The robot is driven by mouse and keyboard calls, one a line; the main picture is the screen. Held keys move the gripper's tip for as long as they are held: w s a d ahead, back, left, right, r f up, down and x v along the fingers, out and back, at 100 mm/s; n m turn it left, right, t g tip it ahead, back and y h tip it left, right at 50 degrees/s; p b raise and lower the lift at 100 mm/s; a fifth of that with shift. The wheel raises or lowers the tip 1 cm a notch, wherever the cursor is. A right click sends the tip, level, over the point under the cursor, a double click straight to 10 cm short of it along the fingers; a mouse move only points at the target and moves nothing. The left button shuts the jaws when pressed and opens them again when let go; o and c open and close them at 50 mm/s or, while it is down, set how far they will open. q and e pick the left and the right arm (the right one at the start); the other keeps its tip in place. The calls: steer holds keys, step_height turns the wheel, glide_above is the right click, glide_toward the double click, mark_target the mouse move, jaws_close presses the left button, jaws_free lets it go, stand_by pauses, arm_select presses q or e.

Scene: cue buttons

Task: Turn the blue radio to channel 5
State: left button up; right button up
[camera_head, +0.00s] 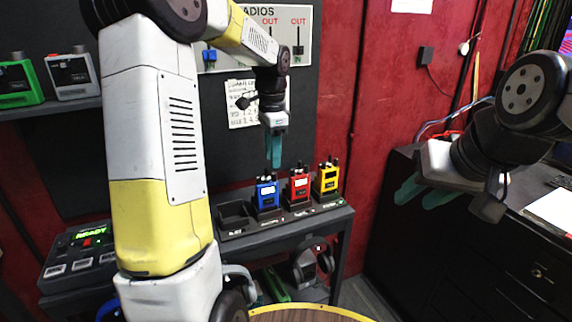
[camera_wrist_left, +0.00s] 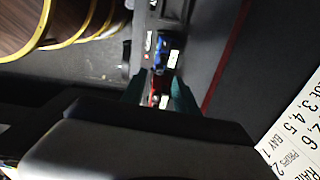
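The blue radio (camera_head: 266,194) stands upright in a dock on the shelf, left of the red radio (camera_head: 299,188) and the yellow radio (camera_head: 326,180). My left gripper (camera_head: 275,152) points down just above the blue radio, apart from it. In the left wrist view its teal fingers (camera_wrist_left: 160,95) are spread, with nothing held; the blue radio (camera_wrist_left: 170,48) shows beyond them and a red radio (camera_wrist_left: 163,99) between them. The knob and channel reading are too small to make out. My right gripper (camera_head: 425,192) is open and empty at the right, by the black cabinet.
An empty dock (camera_head: 235,217) sits left of the blue radio. A control box (camera_head: 80,250) with a green "READY" display stands at lower left. Green (camera_head: 18,85) and white (camera_head: 70,76) radios sit on the upper shelf. A sheet of paper (camera_head: 243,104) hangs behind my left gripper.

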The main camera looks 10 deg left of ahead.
mark_target(274, 173)
arm_select(q)
step_height(274, 173, down, 5)
steer(key=shift+w, duration=0.1)
stand_by(0.3)
jaws_close()
